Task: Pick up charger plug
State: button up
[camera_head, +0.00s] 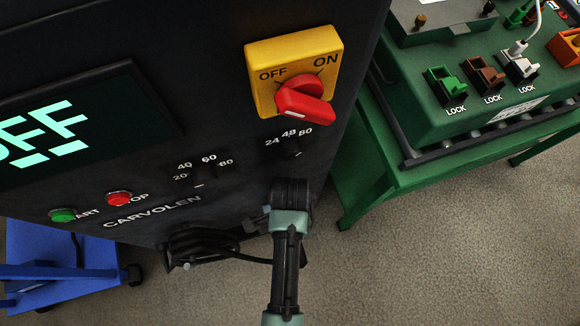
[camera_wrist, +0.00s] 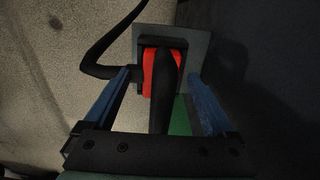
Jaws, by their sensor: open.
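In the wrist view, the charger plug (camera_wrist: 149,72) shows as a red body in a dark housing on a grey plate (camera_wrist: 192,42). A thick black cable (camera_wrist: 161,105) runs from it toward the camera and covers its middle. My gripper (camera_wrist: 160,75) is open, with one blue finger on each side of the plug and cable. I cannot tell how deep the fingers reach or whether they touch the plug. In the head view, my arm hangs in front of the black charger cabinet (camera_head: 225,130); the gripper and plug cannot be made out there.
The cabinet carries a red rotary switch (camera_head: 304,100) on a yellow plate, and a display (camera_head: 75,130) ending in "FF". Black cable (camera_head: 205,243) sits low on its front. A green bench (camera_head: 400,180) stands right, a blue cart (camera_head: 65,270) left. Carpet at lower right is clear.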

jog(key=shift+c, duration=0.2)
grip_shut()
jog(key=shift+r, duration=0.1)
